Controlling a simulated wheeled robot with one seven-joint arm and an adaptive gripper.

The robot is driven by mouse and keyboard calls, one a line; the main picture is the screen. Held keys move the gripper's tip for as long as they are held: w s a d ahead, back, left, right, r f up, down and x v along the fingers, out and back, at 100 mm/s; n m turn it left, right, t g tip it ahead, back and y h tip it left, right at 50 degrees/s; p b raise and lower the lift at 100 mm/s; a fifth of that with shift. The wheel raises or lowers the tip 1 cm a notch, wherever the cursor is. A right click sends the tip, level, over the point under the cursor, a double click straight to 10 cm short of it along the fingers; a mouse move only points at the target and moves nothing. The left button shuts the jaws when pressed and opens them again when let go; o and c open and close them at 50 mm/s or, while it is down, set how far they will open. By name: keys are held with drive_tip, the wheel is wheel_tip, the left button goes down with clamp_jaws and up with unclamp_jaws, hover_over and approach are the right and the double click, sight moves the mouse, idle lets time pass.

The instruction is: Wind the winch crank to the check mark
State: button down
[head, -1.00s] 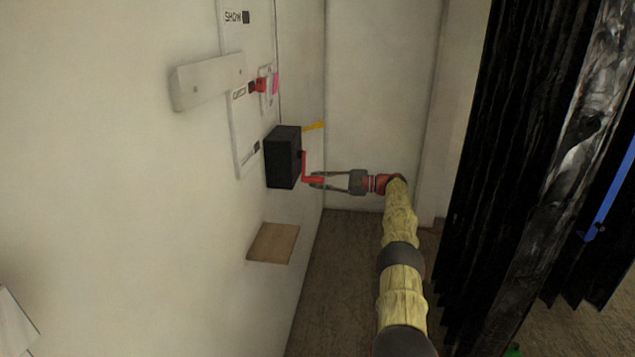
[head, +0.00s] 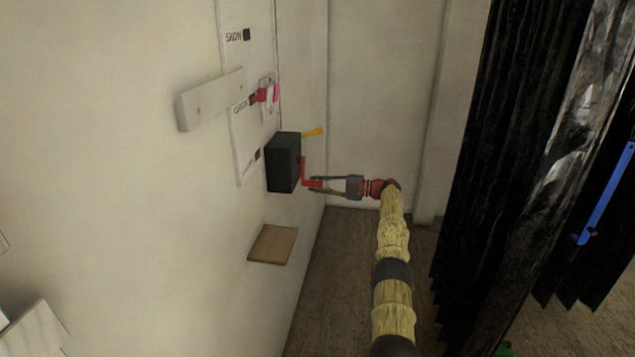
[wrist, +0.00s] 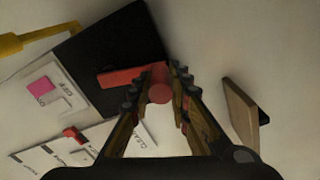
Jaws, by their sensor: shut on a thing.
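The winch is a black box (head: 283,162) on the wall, with a red crank (head: 306,174) on its right side. My gripper (head: 314,185) is shut on the crank's handle, reaching in from the right. In the wrist view the round red handle end (wrist: 159,93) sits between the fingers, and the red crank arm (wrist: 132,76) runs left from it across the black box (wrist: 110,55). A yellow pointer (head: 313,132) sticks out at the box's upper right; it also shows in the wrist view (wrist: 35,38). I cannot make out a check mark.
A brown wooden block (head: 272,245) is on the wall below the winch. A pale bar (head: 211,99), labelled white plates (head: 243,150) and a red piece with a pink tag (head: 272,93) are above. Black curtains (head: 500,130) hang at the right.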

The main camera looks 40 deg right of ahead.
drive_tip(key=shift+r, duration=0.15)
idle(0.6)
drive_tip(key=c, duration=1.9)
unclamp_jaws()
drive_tip(key=shift+f, duration=0.25)
drive_tip(key=shift+s+a+b, duration=0.1)
drive_tip(key=shift+b, duration=0.65)
drive_tip(key=shift+s+a+r+m+b, duration=0.15)
drive_tip(key=shift+m+b, duration=0.45)
drive_tip(key=shift+b, duration=0.55)
